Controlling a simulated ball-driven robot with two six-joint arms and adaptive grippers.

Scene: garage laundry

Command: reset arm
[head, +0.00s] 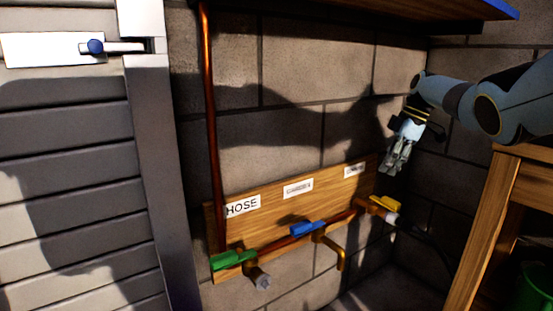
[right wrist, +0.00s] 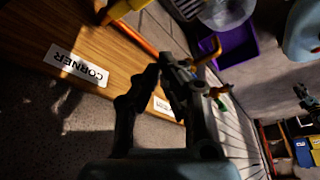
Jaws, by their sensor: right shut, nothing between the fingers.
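My right gripper (head: 396,168) hangs in front of the block wall, fingers pointing down, above the right end of a wooden valve board (head: 275,205). Its fingers are together and hold nothing. In the right wrist view my right gripper (right wrist: 160,72) is shut, with the board (right wrist: 30,30) behind it and a label reading CORNER (right wrist: 77,66) to the left. The gripper looks apart from the board and valves. My left gripper does not show in the head view.
The board carries a green valve handle (head: 233,260), a blue one (head: 307,228) and a yellow one (head: 384,203). A copper pipe (head: 209,120) runs up the wall. A wooden stand (head: 483,235) is at right, a blue-edged shelf (head: 400,8) above. A purple bin (right wrist: 238,47) shows.

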